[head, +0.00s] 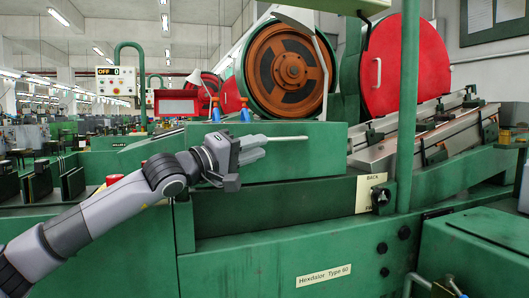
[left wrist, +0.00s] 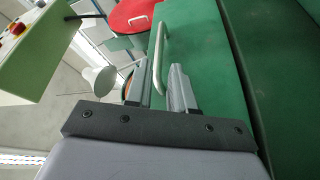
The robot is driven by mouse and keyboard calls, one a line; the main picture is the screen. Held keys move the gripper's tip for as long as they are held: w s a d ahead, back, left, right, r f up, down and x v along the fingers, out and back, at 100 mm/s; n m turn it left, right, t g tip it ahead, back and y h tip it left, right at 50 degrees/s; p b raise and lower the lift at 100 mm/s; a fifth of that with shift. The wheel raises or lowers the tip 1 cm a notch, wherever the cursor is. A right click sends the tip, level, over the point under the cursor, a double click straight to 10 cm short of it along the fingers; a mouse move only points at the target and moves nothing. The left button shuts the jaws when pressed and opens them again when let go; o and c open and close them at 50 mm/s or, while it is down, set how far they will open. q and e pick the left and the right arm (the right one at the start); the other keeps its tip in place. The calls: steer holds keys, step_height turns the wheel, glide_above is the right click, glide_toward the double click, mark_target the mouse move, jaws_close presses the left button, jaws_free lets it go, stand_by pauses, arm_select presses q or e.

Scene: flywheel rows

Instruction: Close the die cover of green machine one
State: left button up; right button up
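A long green panel (head: 310,160), which I take for the die cover, lies along the front of the green machine; a "BACK" label sits below its right end. A thin pale handle bar (head: 285,139) runs along it. The handle (left wrist: 164,48) also shows in the left wrist view against the green surface (left wrist: 200,50). My left gripper (head: 256,148) is at the handle's left end. In the left wrist view its fingers (left wrist: 160,92) are apart, with the handle's near end showing between their tips. Contact cannot be told. My right gripper is in neither view.
An exposed orange flywheel (head: 290,68) and a red round cover (head: 392,65) with a handle stand behind the panel. A green post (head: 408,110) rises at the right. Blue-capped items (head: 245,113) stand behind my gripper. A control box (head: 115,80) reads OFF.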

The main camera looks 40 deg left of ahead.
arm_select(q)
steer(key=shift+s+f, duration=0.1)
steer(key=shift+s, duration=0.45)
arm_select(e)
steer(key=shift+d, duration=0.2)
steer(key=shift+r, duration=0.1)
